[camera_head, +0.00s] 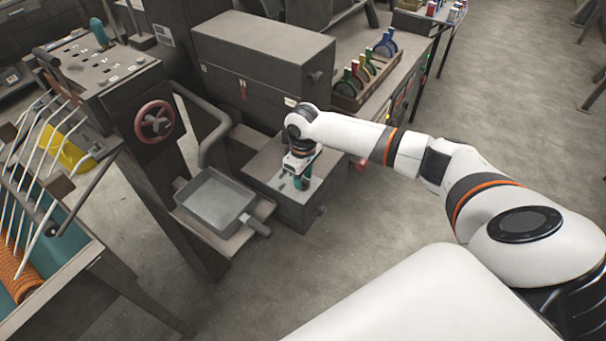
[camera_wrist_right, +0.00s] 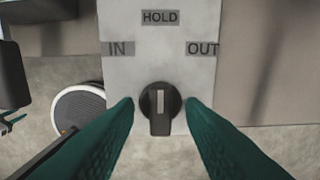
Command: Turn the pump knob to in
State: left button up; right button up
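The pump knob (camera_wrist_right: 160,101) is black with a pale line, which runs straight up toward the HOLD label (camera_wrist_right: 160,17). It sits on a light plate (camera_wrist_right: 160,65) with the IN label (camera_wrist_right: 118,48) at left and the OUT label (camera_wrist_right: 203,48) at right. My right gripper (camera_wrist_right: 160,104) has its two green fingers spread, one on each side of the knob, with narrow gaps visible. In the head view, my right gripper (camera_head: 301,182) points down over the grey pump box (camera_head: 293,211), and the knob is hidden there. My left gripper is out of view.
A grey tray (camera_head: 215,200) stands left of the pump box, below a bent pipe (camera_head: 211,140). A red handwheel (camera_head: 155,121) is on the machine farther left. A rack of coloured rings (camera_head: 365,80) stands behind. Open floor lies in front and to the right.

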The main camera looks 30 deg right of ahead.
jog(key=shift+f, duration=0.1)
grip_shut()
dwell(0.3)
jog(key=shift+n+p, duration=0.65)
jog(key=shift+n, duration=0.05)
jog(key=shift+r+n+p, duration=0.2)
jog(key=shift+n+p, duration=0.5)
jog(key=shift+n, duration=0.5)
jog(key=n+p, duration=0.1)
jog(key=n, duration=0.2)
jog(key=shift+f, duration=0.1)
jog(key=shift+n, duration=1.5)
jog(key=shift+w, duration=0.1)
